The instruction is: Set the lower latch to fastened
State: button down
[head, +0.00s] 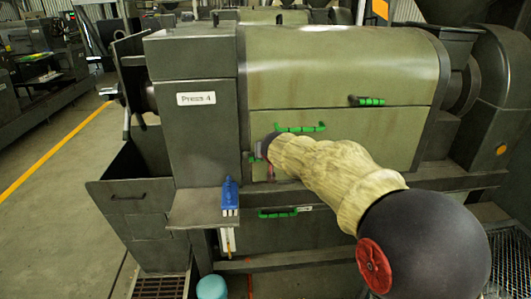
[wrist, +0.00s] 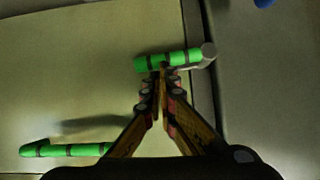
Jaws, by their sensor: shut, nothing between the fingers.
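The lower latch (wrist: 168,60) is a green banded bar with a grey pivot end. In the wrist view it lies nearly level, its grip over the pale panel and its pivot by the seam with the dark housing. In the head view only a little of its green (head: 251,158) shows beside my gripper (head: 264,149); the arm hides the rest. My gripper is shut and empty, and its fingertips (wrist: 162,72) are right at the bar's middle. I cannot tell whether they touch it.
A green handle (head: 301,128) is on the lower panel, close to my gripper. Another green-gripped latch (head: 370,101) is higher up at the right. A blue brush (head: 230,195) stands on the ledge at lower left. A further green handle (head: 278,213) is below the ledge.

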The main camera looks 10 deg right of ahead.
jog(key=w+a+r+p+v, duration=0.1)
jog(key=r+p+v, duration=0.1)
jog(key=v, duration=1)
jog(key=shift+r+p, duration=0.35)
jog(key=shift+p, duration=0.5)
jog(key=shift+s+a, duration=0.1)
